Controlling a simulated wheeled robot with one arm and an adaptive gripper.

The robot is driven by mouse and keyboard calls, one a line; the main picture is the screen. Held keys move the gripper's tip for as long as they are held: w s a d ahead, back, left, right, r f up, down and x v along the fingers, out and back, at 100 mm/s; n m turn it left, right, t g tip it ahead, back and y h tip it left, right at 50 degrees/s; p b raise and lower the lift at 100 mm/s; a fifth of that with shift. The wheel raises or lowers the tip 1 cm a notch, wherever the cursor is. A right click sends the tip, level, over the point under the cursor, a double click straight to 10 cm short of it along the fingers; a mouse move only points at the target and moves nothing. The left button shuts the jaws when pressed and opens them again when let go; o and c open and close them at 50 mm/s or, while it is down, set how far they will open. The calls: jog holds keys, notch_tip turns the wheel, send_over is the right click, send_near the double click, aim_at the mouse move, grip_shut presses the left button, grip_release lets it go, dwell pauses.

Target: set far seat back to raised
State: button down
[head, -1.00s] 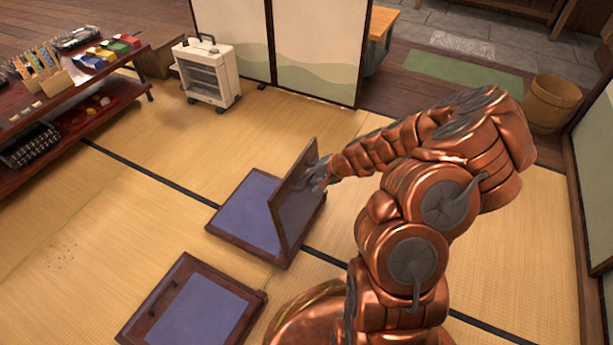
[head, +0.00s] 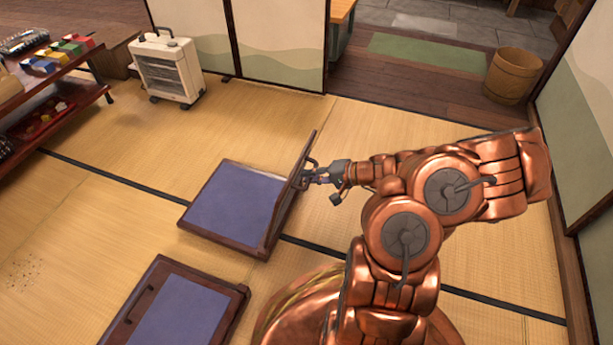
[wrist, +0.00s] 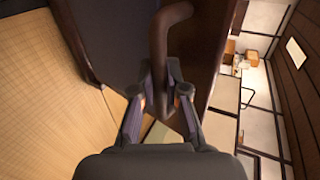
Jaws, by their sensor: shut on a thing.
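The far seat (head: 237,202) lies on the tatami with a blue cushion in a dark wood frame. Its seat back (head: 287,198) stands up steeply along the right edge and shows almost edge-on in the head view. My gripper (head: 306,174) is at the outer side of that back, shut on its handle. In the wrist view my gripper (wrist: 161,88) closes around the dark curved handle (wrist: 163,40), with the back's dark panel (wrist: 110,35) behind. The near seat (head: 180,312) has its back folded flat, with a handle on top.
A white heater (head: 168,70) stands behind the far seat, near the sliding panels (head: 280,45). A low shelf (head: 50,95) with small goods is at the left. A wooden bucket (head: 512,75) is at the back right. Open tatami lies around the far seat.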

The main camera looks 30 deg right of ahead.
jog(key=shift+s+d+f, duration=0.25)
jog(key=shift+s+f, duration=0.05)
jog(key=shift+f, duration=0.05)
jog(key=shift+d+f, duration=0.1)
jog(key=shift+d, duration=0.05)
jog(key=c, duration=1.2)
grip_release()
jog(key=v, duration=1.2)
